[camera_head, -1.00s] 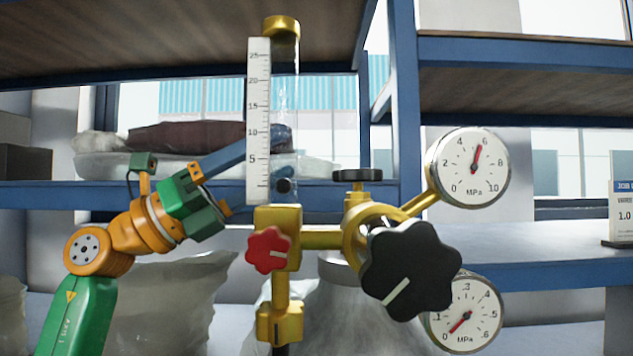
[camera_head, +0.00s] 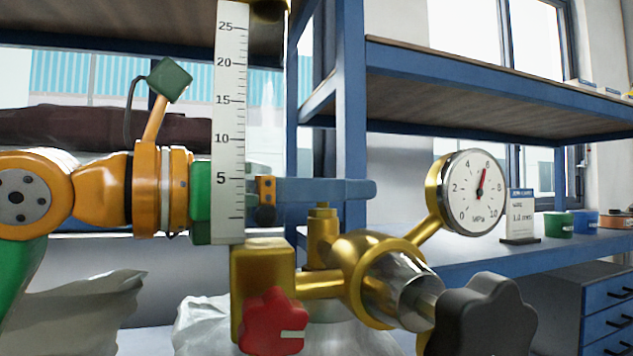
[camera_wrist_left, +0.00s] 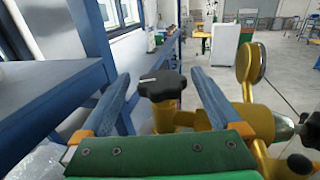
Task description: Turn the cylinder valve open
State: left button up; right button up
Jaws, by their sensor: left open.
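The brass cylinder valve (camera_head: 322,225) stands upright behind the flow meter. Its black handwheel with a white mark shows in the left wrist view (camera_wrist_left: 160,85); in the head view my fingers hide it. My left gripper (camera_head: 368,189) is level, its blue fingers reaching right at the height of the valve top. In the left wrist view my left gripper (camera_wrist_left: 160,78) is open, with one finger on each side of the handwheel and a visible gap at each side. My right gripper is in neither view.
The clear flow tube with its white scale (camera_head: 230,120) stands in front of my left gripper. A red knob (camera_head: 272,320), a large black regulator knob (camera_head: 482,318) and a pressure gauge (camera_head: 472,190) crowd the brass fittings. A blue shelf post (camera_head: 350,110) stands behind.

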pick_arm(q)
jog(key=shift+s, duration=0.1)
jog(key=c, duration=1.3)
jog(key=shift+c, duration=0.3)
jog(key=shift+f+n+t+y+b, duration=0.25)
jog(key=shift+n+t+b, duration=0.2)
jog(key=shift+b, duration=0.25)
jog(key=shift+d+r+n+t+y, duration=0.1)
jog(key=shift+n+t+y, duration=0.15)
jog(key=shift+t+y, duration=0.15)
jog(key=shift+r, duration=0.1)
jog(key=o, duration=1.4)
jog(key=shift+c, duration=0.2)
